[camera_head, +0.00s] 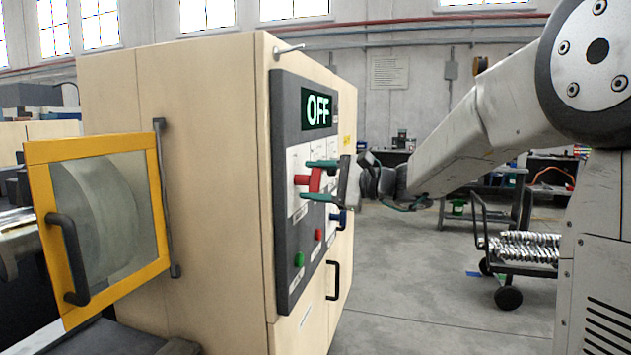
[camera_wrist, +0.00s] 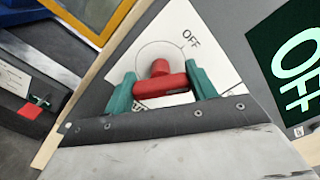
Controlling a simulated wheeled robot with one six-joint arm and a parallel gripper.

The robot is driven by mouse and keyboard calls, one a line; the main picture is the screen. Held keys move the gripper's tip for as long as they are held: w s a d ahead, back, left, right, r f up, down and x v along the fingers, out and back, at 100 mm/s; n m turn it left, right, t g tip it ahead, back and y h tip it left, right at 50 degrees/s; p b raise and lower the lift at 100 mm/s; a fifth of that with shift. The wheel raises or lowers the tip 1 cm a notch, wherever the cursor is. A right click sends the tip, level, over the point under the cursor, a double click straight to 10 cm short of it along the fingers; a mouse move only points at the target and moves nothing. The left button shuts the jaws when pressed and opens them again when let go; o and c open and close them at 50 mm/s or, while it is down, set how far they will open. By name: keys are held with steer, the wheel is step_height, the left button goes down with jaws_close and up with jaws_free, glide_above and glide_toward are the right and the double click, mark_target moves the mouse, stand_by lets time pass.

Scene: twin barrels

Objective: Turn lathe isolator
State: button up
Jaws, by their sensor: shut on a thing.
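The lathe isolator is a red handle (camera_head: 314,179) on a white plate on the dark control panel (camera_head: 289,240) of the beige lathe cabinet. My gripper (camera_head: 311,179) reaches it from the right with its green fingertips above and below the handle. In the wrist view the red handle (camera_wrist: 160,84) lies between the two green fingertips of my gripper (camera_wrist: 158,92), which is shut on it. An OFF mark (camera_wrist: 190,37) shows on the plate above and right of the handle. Other marks on the plate are partly hidden by the fingers. The display (camera_head: 318,108) reads OFF.
A green button (camera_head: 299,260) and a red button (camera_head: 318,234) sit lower on the panel. A yellow-framed guard door (camera_head: 97,225) stands out at the left. A cart with metal parts (camera_head: 526,249) stands at the right. The floor between is clear.

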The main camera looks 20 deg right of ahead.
steer(key=n, duration=0.6)
steer(key=shift+f, duration=0.15)
steer(key=shift+n, duration=0.3)
steer(key=o, duration=1)
steer(key=shift+s, duration=0.1)
steer(key=v, duration=0.7)
steer(key=shift+s+d, duration=0.2)
steer(key=shift+d, duration=0.15)
